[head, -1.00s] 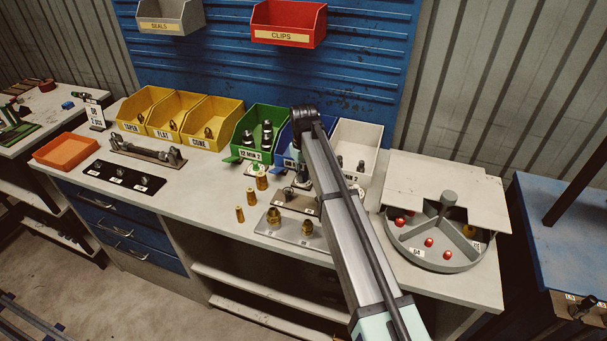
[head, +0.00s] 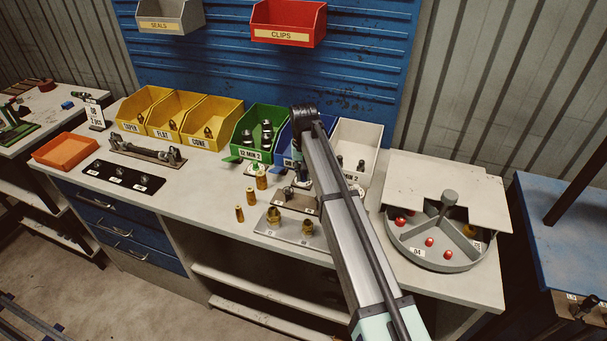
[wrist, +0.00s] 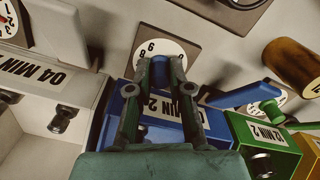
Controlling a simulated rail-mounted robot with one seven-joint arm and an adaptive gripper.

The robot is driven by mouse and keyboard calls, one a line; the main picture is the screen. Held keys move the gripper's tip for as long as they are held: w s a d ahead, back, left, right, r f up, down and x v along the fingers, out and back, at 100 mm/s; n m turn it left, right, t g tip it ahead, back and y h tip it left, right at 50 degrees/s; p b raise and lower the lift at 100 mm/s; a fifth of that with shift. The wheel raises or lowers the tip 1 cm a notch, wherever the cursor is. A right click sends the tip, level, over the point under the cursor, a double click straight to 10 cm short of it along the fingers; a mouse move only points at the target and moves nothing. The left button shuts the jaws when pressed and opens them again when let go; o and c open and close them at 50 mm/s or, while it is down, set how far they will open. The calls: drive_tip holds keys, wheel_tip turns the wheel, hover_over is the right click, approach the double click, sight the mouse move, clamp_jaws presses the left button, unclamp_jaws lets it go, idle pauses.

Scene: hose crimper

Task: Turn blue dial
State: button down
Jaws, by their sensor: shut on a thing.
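The blue dial's white, numbered face (wrist: 160,50) lies in front of the blue bin (wrist: 150,102) in the wrist view. My gripper (wrist: 163,72) is over this face, its two fingers closed around a blue knob between the tips. The fingers hide much of the knob and the lower part of the face, so I cannot read the setting. In the head view my arm covers most of the blue bin (head: 285,143) and hides the blue dial and my fingertips.
The green bin (head: 262,128) and the white bin (head: 357,142) flank the blue bin. Brass fittings on a metal plate (head: 290,238) stand in front. A round divided tray (head: 438,262) is to the right. A blue lever (wrist: 240,93) shows beside my gripper.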

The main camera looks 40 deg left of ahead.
sight(303, 173)
drive_tip(key=shift+m, duration=0.3)
drive_tip(key=c, duration=1.1)
unclamp_jaws()
wheel_tip(303, 173, up, 12)
